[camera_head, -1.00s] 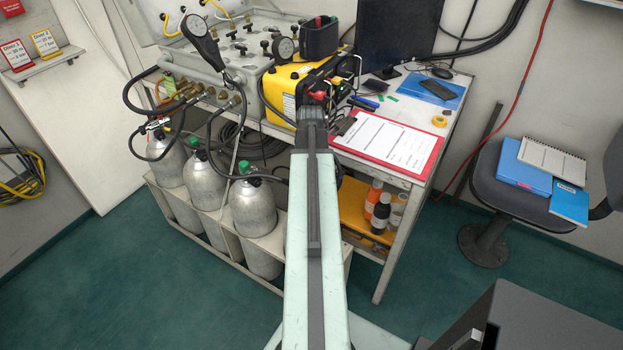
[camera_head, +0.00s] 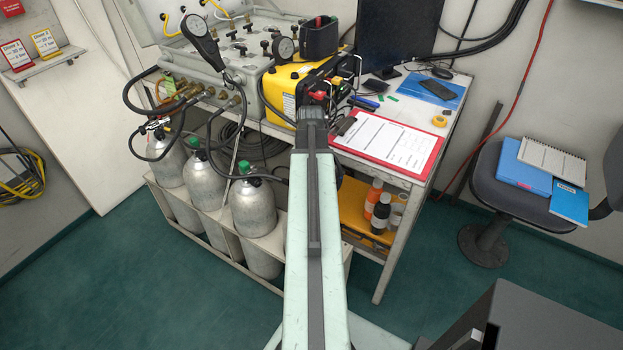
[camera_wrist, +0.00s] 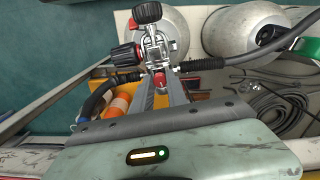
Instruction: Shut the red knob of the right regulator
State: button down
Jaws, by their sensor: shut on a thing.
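In the wrist view a chrome regulator (camera_wrist: 155,45) with black knobs sits at the upper middle, by a silver cylinder's top. A red knob (camera_wrist: 160,77) on its near side lies between the tips of my gripper (camera_wrist: 160,83). My gripper is shut on this red knob; the fingers hide part of it. How far the knob is turned cannot be told. In the head view my arm hides the gripper and this regulator. Another regulator (camera_head: 157,125) shows there above the left cylinder.
Silver cylinders (camera_head: 252,207) with green caps stand in a rack left of my arm. A black hose (camera_wrist: 250,57) runs right from the regulator. Orange and white bottles (camera_head: 380,210) stand on the shelf under the bench. A red clipboard (camera_head: 388,140) lies on the bench top.

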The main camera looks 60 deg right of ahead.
jog(key=shift+m, duration=0.9)
jog(key=c, duration=1.6)
grip_release()
notch_tip(320, 180, up, 8)
jog(key=p, duration=0.8)
jog(key=shift+f, duration=0.1)
